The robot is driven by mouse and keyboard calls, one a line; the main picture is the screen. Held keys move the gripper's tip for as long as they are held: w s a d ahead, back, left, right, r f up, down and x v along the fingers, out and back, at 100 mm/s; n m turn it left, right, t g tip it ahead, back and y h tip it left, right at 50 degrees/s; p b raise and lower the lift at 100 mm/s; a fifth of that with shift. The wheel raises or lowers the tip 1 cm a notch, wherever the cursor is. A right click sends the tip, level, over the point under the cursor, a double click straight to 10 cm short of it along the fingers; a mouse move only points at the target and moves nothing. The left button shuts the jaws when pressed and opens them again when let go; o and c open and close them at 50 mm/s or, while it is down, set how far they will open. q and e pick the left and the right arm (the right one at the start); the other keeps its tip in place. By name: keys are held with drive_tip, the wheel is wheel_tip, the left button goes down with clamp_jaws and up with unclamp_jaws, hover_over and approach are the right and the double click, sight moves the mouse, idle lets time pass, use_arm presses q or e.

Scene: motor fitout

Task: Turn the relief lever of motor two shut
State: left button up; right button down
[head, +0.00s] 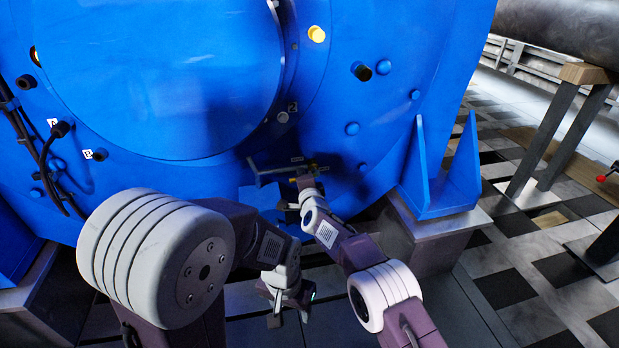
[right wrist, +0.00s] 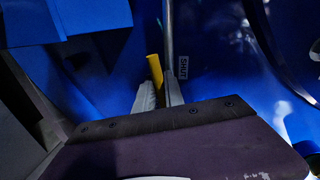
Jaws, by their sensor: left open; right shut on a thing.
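A "SHUT" label (right wrist: 183,67) is just right of the pipe. My right gripper (head: 306,182) is at the lever in the head view. Its fingers (right wrist: 158,98) are shut on the lever, hiding part of it. My left gripper (head: 287,302) is open and empty, hanging below, away from the lever.
A blue bracket foot (head: 452,180) stands to the right. Cables (head: 45,155) and labelled fittings are at the left.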

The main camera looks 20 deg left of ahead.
use_arm(q)
drive_tip(key=shift+d+f+b, duration=0.35)
drive_tip(key=shift+d+b, duration=0.05)
drive_tip(key=shift+d, duration=0.05)
use_arm(e)
drive_tip(key=shift+r+m, duration=0.35)
drive_tip(key=shift+m, duration=0.45)
drive_tip(key=shift+r, duration=0.1)
drive_tip(key=c, duration=1.4)
unclamp_jaws()
drive_tip(key=shift+c, duration=0.2)
use_arm(q)
drive_tip(key=shift+f, duration=0.15)
